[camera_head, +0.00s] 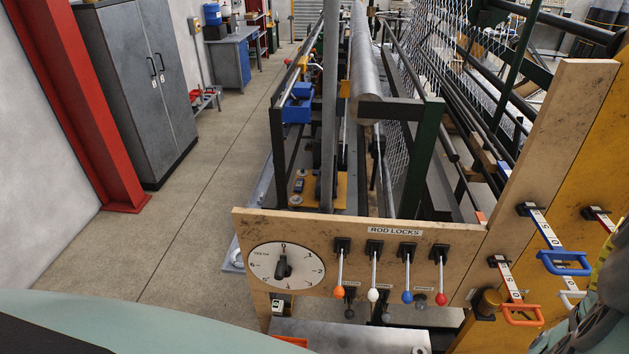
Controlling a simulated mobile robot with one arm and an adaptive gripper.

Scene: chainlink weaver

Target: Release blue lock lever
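The blue lock lever (407,273) is on the wooden panel under the "ROD LOCKS" label. It is a thin rod hanging down from a black mount, with a blue ball at its lower end. It is third from the left, between the white-ball lever (374,272) and the red-ball lever (440,276). The orange-ball lever (340,270) is at the left of the row. All of these levers point down. Part of my arm shows at the lower right edge, right of the levers and apart from them. My gripper's fingers cannot be seen.
A numbered dial (286,270) sits left of the levers on the same panel. Blue (565,262) and orange (522,316) loop handles stick out at the right. The weaving machine's frame (417,160) stands behind. Open floor (190,215) lies to the left.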

